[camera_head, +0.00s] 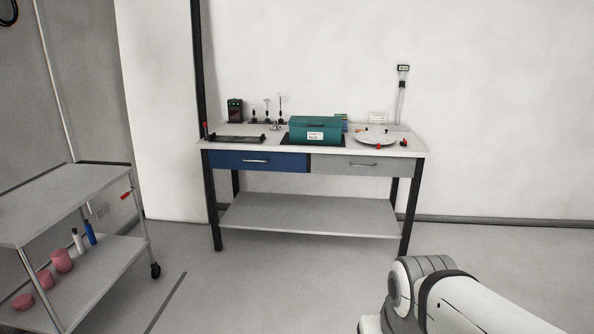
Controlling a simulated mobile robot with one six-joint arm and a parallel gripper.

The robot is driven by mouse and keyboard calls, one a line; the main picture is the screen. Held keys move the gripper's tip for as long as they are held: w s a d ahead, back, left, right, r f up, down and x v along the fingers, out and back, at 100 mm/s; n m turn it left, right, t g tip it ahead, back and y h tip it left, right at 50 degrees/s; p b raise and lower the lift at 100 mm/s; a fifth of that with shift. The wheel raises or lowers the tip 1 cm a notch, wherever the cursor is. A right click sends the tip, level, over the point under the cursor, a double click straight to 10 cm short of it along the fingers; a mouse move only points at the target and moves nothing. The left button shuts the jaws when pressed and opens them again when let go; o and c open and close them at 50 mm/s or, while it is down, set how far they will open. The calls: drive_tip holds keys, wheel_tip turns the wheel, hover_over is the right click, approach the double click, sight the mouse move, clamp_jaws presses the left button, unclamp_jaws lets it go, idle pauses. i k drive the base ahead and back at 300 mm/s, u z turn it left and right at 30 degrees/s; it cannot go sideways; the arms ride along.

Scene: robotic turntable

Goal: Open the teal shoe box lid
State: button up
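The teal shoe box (298,132) stands on the workbench, near the middle of its top. Its teal lid (317,123) appears to be down on the box. A white label (315,136) is on the front face. The box sits on or against a dark mat, partly visible at its left. Part of my arm shows at the lower right, in front of and well away from the bench. My gripper is not in view.
The workbench (232,146) has a blue drawer (235,160) and a grey drawer (372,165), both closed. A round turntable (368,140) is right of the box; a black tray (238,139) is left. A cart (62,192) stands at left. The floor before the bench is clear.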

sight(295, 121)
drive_tip(key=z, duration=0.1)
drive_tip(key=i, duration=4.25)
drive_tip(key=z, duration=0.1)
